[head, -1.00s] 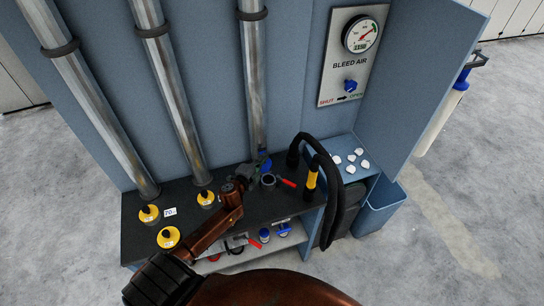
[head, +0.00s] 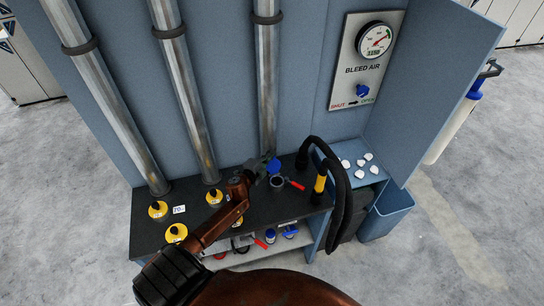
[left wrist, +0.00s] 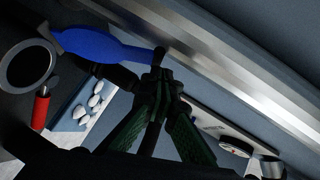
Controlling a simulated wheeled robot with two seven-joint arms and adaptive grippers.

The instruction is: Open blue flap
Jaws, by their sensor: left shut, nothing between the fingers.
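The blue flap (head: 274,165) sits at the foot of the rightmost pipe, above the bench top. In the left wrist view the blue flap (left wrist: 100,47) is a long blue plate at the upper left, its right end close to my fingertips. My left gripper (head: 262,162) is shut and empty, just left of the flap in the head view. In the left wrist view my left gripper (left wrist: 159,75) has its green-sided fingers together; I cannot tell whether they touch the flap. My right gripper is not in view.
A grey ring (head: 277,182) with a red handle (head: 296,185) lies just in front of the flap. A black hose (head: 338,190) arches on the right, beside a blue tray (head: 350,151) with white pieces. Yellow-capped fittings (head: 158,209) stand on the bench's left. The pipes (head: 267,90) rise behind.

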